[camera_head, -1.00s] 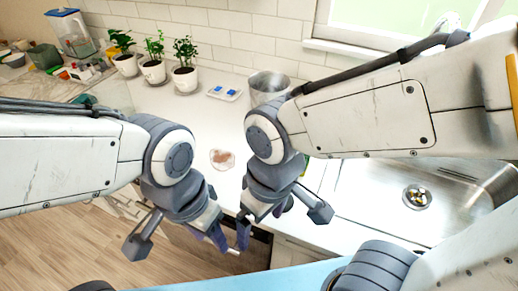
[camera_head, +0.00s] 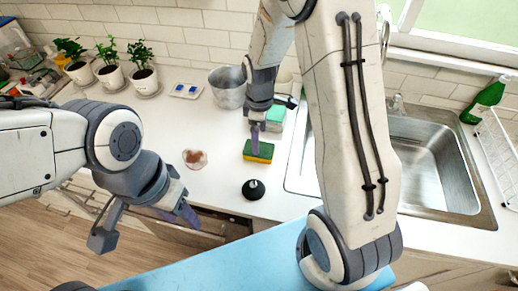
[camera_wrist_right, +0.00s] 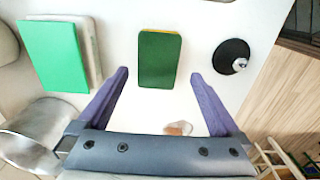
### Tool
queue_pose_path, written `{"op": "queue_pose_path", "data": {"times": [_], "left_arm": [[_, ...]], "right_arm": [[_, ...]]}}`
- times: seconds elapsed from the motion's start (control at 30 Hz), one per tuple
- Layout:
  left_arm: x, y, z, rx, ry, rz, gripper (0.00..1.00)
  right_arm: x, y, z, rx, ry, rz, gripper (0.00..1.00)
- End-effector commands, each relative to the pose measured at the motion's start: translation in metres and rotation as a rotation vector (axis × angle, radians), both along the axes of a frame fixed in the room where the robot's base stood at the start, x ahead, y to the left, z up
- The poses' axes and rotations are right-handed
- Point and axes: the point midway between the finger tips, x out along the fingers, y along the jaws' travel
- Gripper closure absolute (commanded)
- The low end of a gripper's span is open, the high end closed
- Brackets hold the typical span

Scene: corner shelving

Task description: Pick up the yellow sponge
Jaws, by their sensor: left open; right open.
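The yellow sponge (camera_head: 258,151) has a green top layer and lies on the white counter, left of the sink. In the right wrist view its green top (camera_wrist_right: 160,60) faces the camera, with a thin yellow edge. My right gripper (camera_head: 256,145) is above the sponge in the head view. In the right wrist view the open right gripper (camera_wrist_right: 158,75) has its fingers apart, with the sponge ahead between them and nothing held. My left gripper (camera_head: 150,222) is open and empty at the lower left, in front of the counter edge.
A black round object (camera_head: 253,189) sits close in front of the sponge. A brown-stained patch (camera_head: 194,158) is to its left. A metal bucket (camera_head: 228,88) and a green-topped block (camera_head: 275,117) stand behind. The sink (camera_head: 440,165) is to the right.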

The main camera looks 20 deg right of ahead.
Motion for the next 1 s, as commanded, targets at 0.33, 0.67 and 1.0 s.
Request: {"op": "queue_pose_path", "data": {"times": [0.33, 0.67, 1.0], "left_arm": [[0.0, 0.0, 0.017, 0.0, 0.0, 0.001, 0.5], [0.0, 0.0, 0.019, 0.0, 0.0, 0.001, 0.5], [0.0, 0.0, 0.019, 0.0, 0.0, 0.001, 0.5]], "right_arm": [[0.003, 0.0, -0.036, 0.001, 0.004, -0.001, 0.0], [0.004, 0.0, -0.055, 0.0, -0.001, -0.001, 0.0], [0.004, 0.0, -0.054, 0.0, -0.001, -0.001, 0.71]]}}
